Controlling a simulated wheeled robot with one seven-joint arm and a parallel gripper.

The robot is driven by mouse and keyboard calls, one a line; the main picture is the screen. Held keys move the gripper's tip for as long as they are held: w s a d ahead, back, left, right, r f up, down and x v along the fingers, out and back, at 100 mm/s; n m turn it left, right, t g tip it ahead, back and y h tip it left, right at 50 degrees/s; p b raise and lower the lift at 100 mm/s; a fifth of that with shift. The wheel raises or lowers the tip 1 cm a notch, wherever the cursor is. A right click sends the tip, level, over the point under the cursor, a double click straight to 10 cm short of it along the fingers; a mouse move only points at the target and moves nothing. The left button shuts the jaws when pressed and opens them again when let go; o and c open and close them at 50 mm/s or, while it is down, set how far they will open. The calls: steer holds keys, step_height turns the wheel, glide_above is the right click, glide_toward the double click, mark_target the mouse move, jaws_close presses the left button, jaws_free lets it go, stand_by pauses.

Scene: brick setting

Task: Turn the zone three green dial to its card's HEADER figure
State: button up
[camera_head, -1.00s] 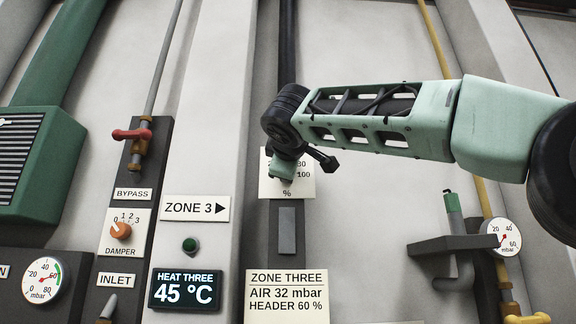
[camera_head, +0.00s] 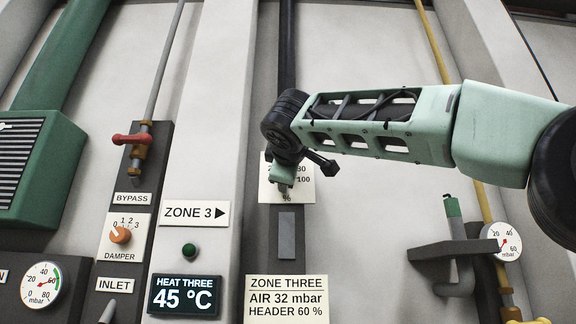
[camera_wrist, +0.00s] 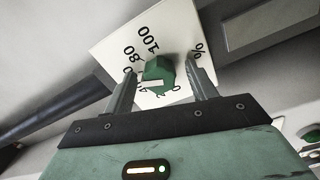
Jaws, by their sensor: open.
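The green dial (camera_wrist: 160,70) sits on a white scale plate (camera_wrist: 110,48) in the wrist view. My gripper (camera_wrist: 160,62) is open, with one finger on each side of the dial; I cannot tell whether they touch it. A white mark on the dial faces the left finger, which partly covers the scale there, so its exact reading is unclear. The 80 and 100 show beyond it. In the head view my gripper (camera_head: 283,176) hides the dial on its plate (camera_head: 303,190). The card (camera_head: 288,299) below reads ZONE THREE, AIR 32 mbar, HEADER 60 %.
A display (camera_head: 184,295) reads HEAT THREE 45 °C, under a ZONE 3 sign (camera_head: 194,214). An orange damper knob (camera_head: 121,235) and red bypass handle (camera_head: 132,139) are at left. A grey bracket (camera_head: 440,250) and round gauge (camera_head: 503,241) stand out at right.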

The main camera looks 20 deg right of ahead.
steer(key=b+v, duration=0.4)
steer(key=v, duration=1.3)
steer(key=shift+s, duration=0.15)
steer(key=w+a+f+n+g+y, duration=0.1)
steer(key=a+f+n+g+y, duration=0.25)
steer(key=f, duration=1.25)
steer(key=w+a+f+g+y, duration=0.2)
steer(key=a+f+g, duration=0.3)
steer(key=f, duration=1)
steer(key=s+d+f+m+g, duration=0.2)
steer(key=s+f, duration=0.4)
steer(key=f, duration=0.5)
steer(key=s+d+f+m+g, duration=0.3)
steer(key=s+f, duration=0.4)
steer(key=f, duration=0.3)
steer(key=s+d+f+m+g, duration=0.2)
steer(key=s+f, duration=0.5)
steer(key=f, duration=0.4)
steer(key=shift+d+f+g+y+p, duration=0.25)
steer(key=shift+f+g+y+p, duration=0.15)
steer(key=shift+g, duration=0.45)
